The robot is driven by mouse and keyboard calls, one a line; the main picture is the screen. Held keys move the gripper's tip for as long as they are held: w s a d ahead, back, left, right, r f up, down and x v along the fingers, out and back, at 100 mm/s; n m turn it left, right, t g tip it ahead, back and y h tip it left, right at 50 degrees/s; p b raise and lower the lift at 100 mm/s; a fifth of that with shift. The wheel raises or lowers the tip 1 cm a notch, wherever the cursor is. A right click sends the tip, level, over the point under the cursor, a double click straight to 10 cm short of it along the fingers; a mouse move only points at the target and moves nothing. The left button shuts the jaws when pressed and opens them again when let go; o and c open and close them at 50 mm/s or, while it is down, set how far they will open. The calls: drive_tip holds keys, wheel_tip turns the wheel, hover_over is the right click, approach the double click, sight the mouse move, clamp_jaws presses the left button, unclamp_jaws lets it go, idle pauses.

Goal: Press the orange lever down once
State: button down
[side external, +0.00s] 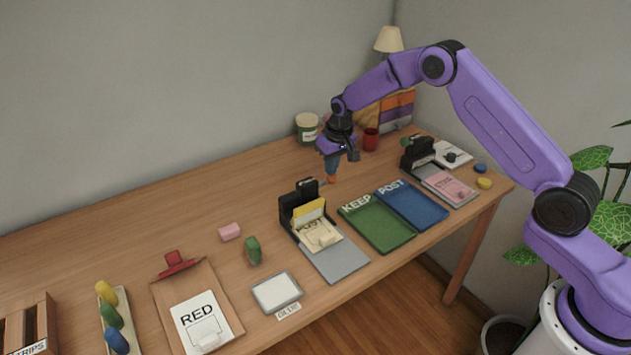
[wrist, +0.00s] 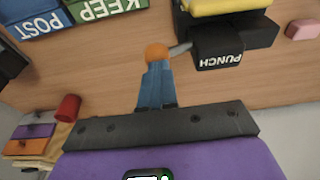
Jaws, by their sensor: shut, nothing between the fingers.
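The orange lever knob (side external: 331,178) sits at the end of a short grey arm on the back side of a black device (side external: 291,208). In the wrist view the orange knob (wrist: 157,51) and its grey arm join the device marked PUNCH (wrist: 217,50). My gripper (side external: 331,160) has blue fingers, shut and empty, pointing down right over the knob. In the wrist view the fingertips of my gripper (wrist: 155,68) overlap the knob's edge. I cannot tell whether they touch it.
A green KEEP tray (side external: 376,225) and a blue POST tray (side external: 410,205) lie right of the device. A second black device (side external: 417,152) with a pink card stands further right. A red cup (side external: 371,139) is behind my gripper. A cactus (side external: 253,250) and pink block (side external: 229,232) sit left.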

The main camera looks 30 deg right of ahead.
wheel_tip(320, 180, up, 10)
drive_tip(key=shift+f, duration=0.25)
idle(0.9)
idle(0.3)
drive_tip(key=s+a+r+n, duration=0.2)
drive_tip(key=s+a, duration=0.1)
drive_tip(key=s, duration=0.5)
drive_tip(key=s+a+r+n+g, duration=0.1)
drive_tip(key=s+a+r+n, duration=0.15)
drive_tip(key=s, duration=0.55)
drive_tip(key=s+a+r+n, duration=0.2)
drive_tip(key=s+a+r, duration=0.15)
drive_tip(key=s, duration=0.35)
drive_tip(key=s+d+n, duration=0.3)
drive_tip(key=s+d, duration=0.1)
drive_tip(key=s, duration=0.8)
drive_tip(key=s+d+f+n+g, duration=0.1)
drive_tip(key=s+d+n, duration=0.2)
drive_tip(key=s, duration=1)
drive_tip(key=shift+d+f, duration=0.25)
drive_tip(key=shift+d, duration=0.45)
